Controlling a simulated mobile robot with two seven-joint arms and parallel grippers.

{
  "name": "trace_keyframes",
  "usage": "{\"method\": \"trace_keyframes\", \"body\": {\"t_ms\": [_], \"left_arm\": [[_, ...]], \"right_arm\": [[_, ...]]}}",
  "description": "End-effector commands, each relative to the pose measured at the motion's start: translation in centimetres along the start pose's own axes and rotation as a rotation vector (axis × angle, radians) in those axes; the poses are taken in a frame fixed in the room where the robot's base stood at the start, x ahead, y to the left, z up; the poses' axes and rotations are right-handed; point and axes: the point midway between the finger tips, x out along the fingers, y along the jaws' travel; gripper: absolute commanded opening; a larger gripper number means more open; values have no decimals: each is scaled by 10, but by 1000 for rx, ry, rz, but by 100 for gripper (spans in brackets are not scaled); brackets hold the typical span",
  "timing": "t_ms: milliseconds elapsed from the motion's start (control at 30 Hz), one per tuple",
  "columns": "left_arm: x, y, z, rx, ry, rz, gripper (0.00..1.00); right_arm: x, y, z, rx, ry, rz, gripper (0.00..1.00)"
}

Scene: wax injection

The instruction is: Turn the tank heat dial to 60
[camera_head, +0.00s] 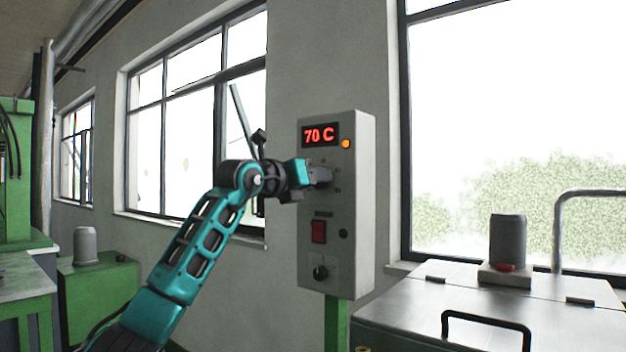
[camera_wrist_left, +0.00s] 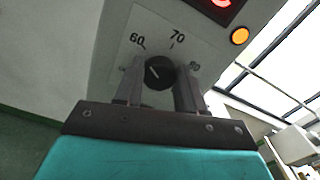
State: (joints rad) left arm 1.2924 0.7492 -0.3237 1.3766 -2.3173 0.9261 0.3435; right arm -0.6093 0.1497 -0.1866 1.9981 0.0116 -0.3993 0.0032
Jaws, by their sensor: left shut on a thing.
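The control box (camera_head: 335,205) is a pale box on a green post. Its red display (camera_head: 319,135) reads 70 C. My left gripper (camera_head: 322,176) is at the box front below the display and hides the heat dial there. In the left wrist view, the black heat dial (camera_wrist_left: 160,72) sits between the fingers of my left gripper (camera_wrist_left: 159,85), which is shut on it. The dial's pale pointer line points up-left, toward the 60 side of the scale. Marks 60, 70 and a partly covered 80 show around it. My right gripper is not in view.
An orange lamp (camera_head: 346,143) is beside the display. A red switch (camera_head: 319,231) and a black lower knob (camera_head: 320,272) are below my gripper. A metal-topped tank (camera_head: 450,285) with a handle stands at the right. Windows are behind.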

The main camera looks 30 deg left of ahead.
Motion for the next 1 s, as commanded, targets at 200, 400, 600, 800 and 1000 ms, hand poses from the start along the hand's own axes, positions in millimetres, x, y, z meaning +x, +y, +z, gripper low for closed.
{"method": "trace_keyframes", "body": {"t_ms": [200,400,600,800,1000], "left_arm": [[0,0,1,-20,-3,0,9],[0,0,1,-20,-3,0,9],[0,0,1,-19,-3,0,48],[0,0,1,-19,-2,0,65],[0,0,0,-18,-1,0,65]], "right_arm": [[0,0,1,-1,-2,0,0],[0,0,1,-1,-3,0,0],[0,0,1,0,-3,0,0],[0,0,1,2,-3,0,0],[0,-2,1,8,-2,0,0]]}}
